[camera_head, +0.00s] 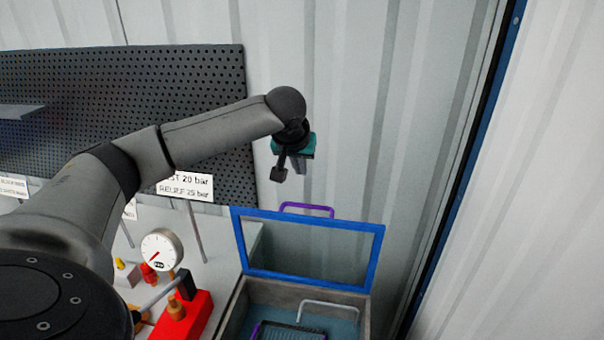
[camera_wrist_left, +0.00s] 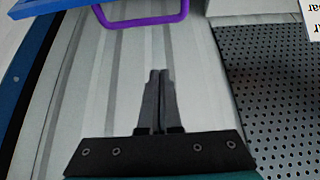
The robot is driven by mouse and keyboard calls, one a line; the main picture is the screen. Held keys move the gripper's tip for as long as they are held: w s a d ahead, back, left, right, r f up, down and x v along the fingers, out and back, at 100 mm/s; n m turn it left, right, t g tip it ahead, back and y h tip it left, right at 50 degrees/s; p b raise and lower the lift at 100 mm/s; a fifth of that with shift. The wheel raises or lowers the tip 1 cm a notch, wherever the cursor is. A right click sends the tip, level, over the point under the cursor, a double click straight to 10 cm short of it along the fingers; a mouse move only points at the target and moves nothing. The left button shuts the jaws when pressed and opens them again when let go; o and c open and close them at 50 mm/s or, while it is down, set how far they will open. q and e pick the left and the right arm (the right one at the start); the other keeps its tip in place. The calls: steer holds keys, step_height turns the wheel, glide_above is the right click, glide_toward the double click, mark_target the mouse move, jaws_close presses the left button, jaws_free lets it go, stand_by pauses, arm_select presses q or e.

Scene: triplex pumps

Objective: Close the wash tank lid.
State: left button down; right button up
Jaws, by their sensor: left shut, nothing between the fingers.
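The wash tank lid (camera_head: 377,251) is a blue frame with a clear pane. It stands raised at the back of the grey wash tank (camera_head: 230,318). A purple handle (camera_head: 307,206) sits on the lid's top edge; it also shows at the top of the left wrist view (camera_wrist_left: 143,20), with a blue corner of the lid beside it. My left gripper (camera_head: 288,172) is above the lid, apart from the handle and slightly left of it. In the left wrist view its fingers (camera_wrist_left: 158,75) are together and empty. My right gripper is not in view.
A black perforated board (camera_head: 215,90) covers the wall behind my left arm. A pressure gauge (camera_head: 161,250) and a red block (camera_head: 197,318) stand on the bench left of the tank. A purple-edged tray and a pale bent handle (camera_head: 328,303) show inside the tank.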

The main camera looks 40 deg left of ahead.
arm_select(q)
step_height(320, 180, down, 8)
steer(key=p, duration=0.1)
steer(key=shift+w+a+f+p, duration=0.15)
steer(key=shift+w+p, duration=0.15)
steer(key=shift+p, duration=0.05)
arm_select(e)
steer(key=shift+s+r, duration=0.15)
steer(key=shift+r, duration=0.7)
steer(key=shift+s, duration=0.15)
